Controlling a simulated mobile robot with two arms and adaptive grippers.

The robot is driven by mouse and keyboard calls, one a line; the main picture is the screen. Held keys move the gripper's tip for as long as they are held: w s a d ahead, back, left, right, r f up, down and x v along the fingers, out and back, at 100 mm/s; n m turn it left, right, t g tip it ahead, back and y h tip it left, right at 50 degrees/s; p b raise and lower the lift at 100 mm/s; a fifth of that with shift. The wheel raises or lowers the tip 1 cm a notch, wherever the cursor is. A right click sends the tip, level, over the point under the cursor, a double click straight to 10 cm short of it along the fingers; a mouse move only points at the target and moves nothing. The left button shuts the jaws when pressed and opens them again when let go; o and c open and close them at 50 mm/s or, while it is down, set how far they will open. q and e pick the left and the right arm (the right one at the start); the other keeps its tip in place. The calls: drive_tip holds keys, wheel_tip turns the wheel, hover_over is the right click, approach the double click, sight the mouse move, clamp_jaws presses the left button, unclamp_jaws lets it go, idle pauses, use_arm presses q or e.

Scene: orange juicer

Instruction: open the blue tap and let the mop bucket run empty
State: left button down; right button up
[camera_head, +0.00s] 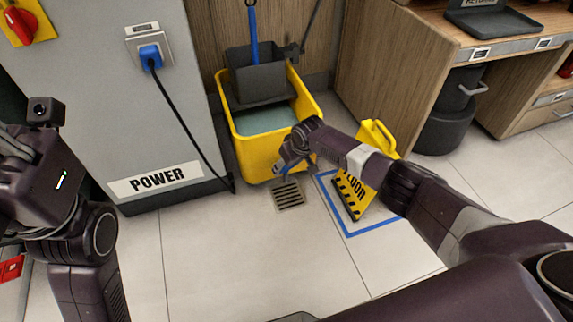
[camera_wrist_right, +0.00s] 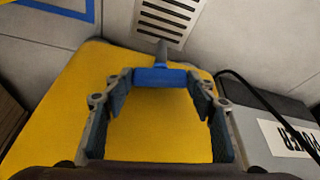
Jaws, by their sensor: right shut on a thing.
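The yellow mop bucket (camera_head: 262,155) stands against the wooden wall, with grey-green water (camera_head: 262,119) inside. Its yellow wall (camera_wrist_right: 150,135) fills the middle of the right wrist view. The blue tap handle (camera_wrist_right: 160,77) lies crosswise over a short grey spout (camera_wrist_right: 162,50). My right gripper (camera_head: 284,168) is at the bucket's lower front; in the right wrist view its fingers (camera_wrist_right: 160,90) are shut on the handle's two ends. No stream shows at the spout. My left gripper (camera_head: 16,145) is partly in view at the left edge, its fingers unclear.
A floor drain (camera_head: 288,195) lies just in front of the bucket. A yellow floor sign (camera_head: 358,188) stands in a blue taped square (camera_head: 352,234), close to my right arm. A grey power cabinet (camera_head: 150,100) with a black cable (camera_head: 185,135) stands to the left.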

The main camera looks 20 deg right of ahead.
drive_tip(key=shift+a, duration=0.1)
drive_tip(key=o, duration=1.1)
drive_tip(key=shift+o, duration=0.3)
drive_tip(key=shift+s, duration=0.1)
drive_tip(key=v, duration=1.2)
drive_tip(key=shift+c, duration=0.6)
